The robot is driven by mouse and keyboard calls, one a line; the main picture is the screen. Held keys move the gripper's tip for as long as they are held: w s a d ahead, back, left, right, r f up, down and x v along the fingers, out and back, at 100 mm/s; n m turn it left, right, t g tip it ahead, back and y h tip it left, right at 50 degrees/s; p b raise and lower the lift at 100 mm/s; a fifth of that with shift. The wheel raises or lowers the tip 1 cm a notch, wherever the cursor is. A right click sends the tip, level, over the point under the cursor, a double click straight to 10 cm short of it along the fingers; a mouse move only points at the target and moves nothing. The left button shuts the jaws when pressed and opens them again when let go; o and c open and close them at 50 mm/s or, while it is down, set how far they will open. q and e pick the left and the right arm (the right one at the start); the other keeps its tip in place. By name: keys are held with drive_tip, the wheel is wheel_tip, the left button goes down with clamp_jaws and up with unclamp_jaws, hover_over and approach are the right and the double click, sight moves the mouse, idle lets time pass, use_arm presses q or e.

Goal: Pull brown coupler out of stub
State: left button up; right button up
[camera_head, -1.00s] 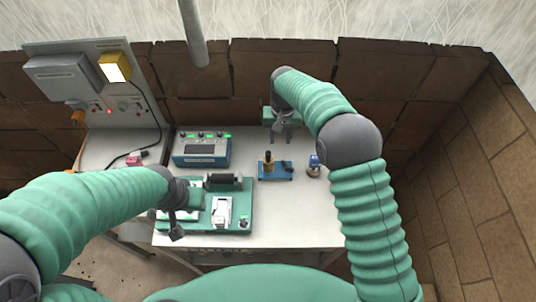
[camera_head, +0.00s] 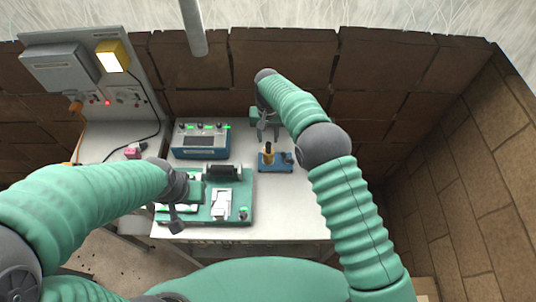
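A small brown, dark-topped upright piece (camera_head: 268,154), which looks like the brown coupler, stands on a small blue base (camera_head: 276,168) on the table. I cannot clearly tell the stub apart from the base. My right gripper (camera_head: 268,134) points down just behind and above the brown piece, apart from it. Its fingers look spread with nothing between them. My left gripper (camera_head: 176,226) hangs over the left part of the green board, seen from the side, so its finger gap is hidden.
The green board (camera_head: 238,186) carries a black roller (camera_head: 222,171) and a white clamp (camera_head: 222,204). A blue meter box (camera_head: 201,141) stands behind it. A grey panel (camera_head: 75,75) with a yellow lamp (camera_head: 112,56) stands at left. The table (camera_head: 290,215) is bare at front right.

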sight(269, 144)
drive_tip(key=shift+s+d+f+b, duration=0.1)
drive_tip(key=shift+f+b, duration=1.1)
drive_tip(key=shift+f, duration=0.7)
clamp_jaws()
